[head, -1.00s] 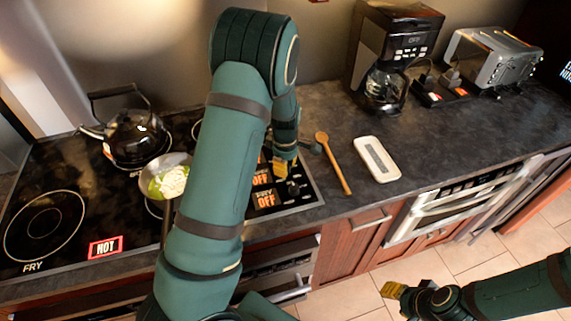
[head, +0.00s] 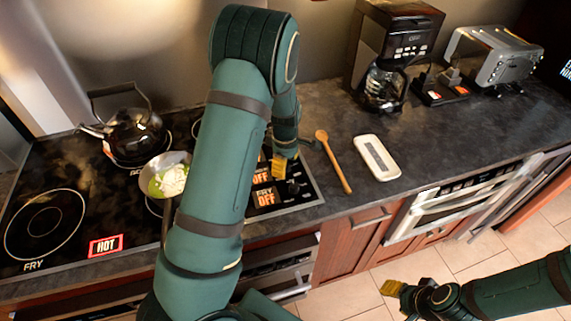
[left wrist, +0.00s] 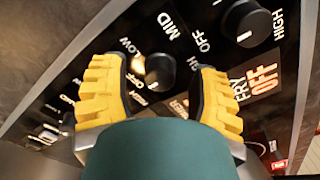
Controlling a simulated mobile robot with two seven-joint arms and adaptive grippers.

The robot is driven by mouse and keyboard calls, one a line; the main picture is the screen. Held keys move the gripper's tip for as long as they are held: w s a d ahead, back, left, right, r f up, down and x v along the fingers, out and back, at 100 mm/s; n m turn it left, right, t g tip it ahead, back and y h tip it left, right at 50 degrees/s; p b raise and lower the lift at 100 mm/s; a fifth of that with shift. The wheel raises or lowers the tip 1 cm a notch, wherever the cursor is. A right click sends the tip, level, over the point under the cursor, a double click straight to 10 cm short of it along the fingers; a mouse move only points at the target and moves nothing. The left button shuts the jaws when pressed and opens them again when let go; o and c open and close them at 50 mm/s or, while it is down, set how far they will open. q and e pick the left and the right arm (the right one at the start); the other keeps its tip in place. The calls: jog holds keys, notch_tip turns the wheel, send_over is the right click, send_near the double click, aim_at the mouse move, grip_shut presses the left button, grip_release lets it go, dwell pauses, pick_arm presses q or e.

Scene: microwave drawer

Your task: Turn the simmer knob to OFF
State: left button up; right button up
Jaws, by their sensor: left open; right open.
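My left gripper (head: 281,160) is open over the stove's control panel, pointing down, partly hidden by my arm. In the left wrist view its yellow fingers (left wrist: 163,85) stand on either side of a round black knob (left wrist: 160,72), with gaps showing. LOW, MID, OFF and HIGH labels lie around the knobs. I cannot read a simmer label or tell which way this knob points. A second black knob (left wrist: 248,24) lies at the upper right, beside a lit OFF display (left wrist: 262,80). My right gripper (head: 391,289) is open and empty, low above the floor.
A black kettle (head: 133,135) and a pan (head: 165,178) with food stand on the cooktop at left, near a lit HOT sign (head: 106,245). A wooden spoon (head: 333,161), a white dish (head: 377,158), a coffee maker (head: 395,50) and a toaster (head: 497,55) occupy the counter.

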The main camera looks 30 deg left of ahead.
pick_arm(q)
notch_tip(320, 180, up, 12)
jog(key=shift+f, duration=0.15)
jog(key=shift+f, duration=0.1)
dwell(0.6)
